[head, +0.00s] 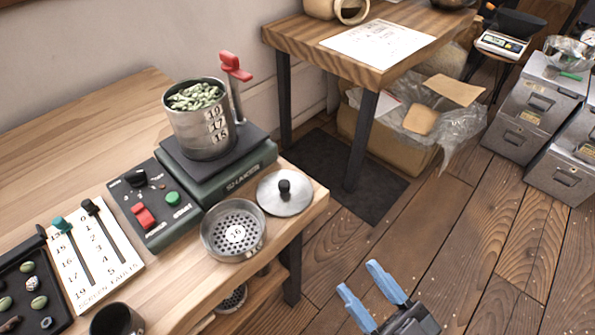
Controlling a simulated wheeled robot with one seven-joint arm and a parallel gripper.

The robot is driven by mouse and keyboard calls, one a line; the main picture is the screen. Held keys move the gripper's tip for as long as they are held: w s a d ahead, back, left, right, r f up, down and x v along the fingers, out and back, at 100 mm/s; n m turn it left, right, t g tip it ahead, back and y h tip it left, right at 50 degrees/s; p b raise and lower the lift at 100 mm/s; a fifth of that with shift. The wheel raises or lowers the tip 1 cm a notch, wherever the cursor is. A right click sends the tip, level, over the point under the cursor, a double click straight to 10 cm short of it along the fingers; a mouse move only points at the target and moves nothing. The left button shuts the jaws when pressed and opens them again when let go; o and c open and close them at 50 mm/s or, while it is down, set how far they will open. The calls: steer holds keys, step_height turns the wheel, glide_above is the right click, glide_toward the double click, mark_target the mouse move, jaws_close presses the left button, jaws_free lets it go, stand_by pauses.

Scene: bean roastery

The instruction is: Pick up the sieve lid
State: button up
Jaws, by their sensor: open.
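The sieve lid (284,197) is a round silver disc with a black knob on top. It lies flat on the wooden table near its right corner, in the head view. A perforated sieve pan (233,230) marked 16 stands just to its left and front, very close to it. My gripper (364,284) has two blue fingers spread apart with nothing between them. It is in the lower right of the picture, over the floor side of the table, apart from the lid.
A green sieve shaker (228,173) carries a metal sieve stack (200,132) full of green beans, with a red-handled clamp (235,67), behind the lid. A control box (153,203) and slider board (92,255) are left. A second table (290,35) stands behind.

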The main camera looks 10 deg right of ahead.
steer(key=w+a+r+n+g+y+p, duration=0.25)
steer(key=w+n+g+y+p, duration=0.2)
steer(key=w, duration=0.45)
steer(key=n+g+y+p, duration=0.2)
steer(key=g+p, duration=0.2)
glide_toward(287, 184)
steer(key=shift+w+a+r+m, duration=0.15)
steer(key=shift+w+a+r, duration=0.1)
steer(key=shift+a+r, duration=0.25)
steer(key=shift+w+a+r+m, duration=0.1)
steer(key=shift+w+a+r, duration=0.2)
steer(key=shift+a, duration=0.4)
steer(key=shift+w+f+g, duration=0.1)
steer(key=shift+w+g, duration=0.45)
steer(key=shift+g, duration=0.1)
steer(key=shift+f+x, duration=0.15)
steer(key=shift+x, duration=1.1)
steer(key=shift+f+x, duration=0.2)
steer(key=shift+x, duration=1.05)
steer(key=shift+f+x, duration=0.15)
steer(key=shift+x, duration=1.15)
steer(key=shift+d, duration=0.1)
jaws_close()
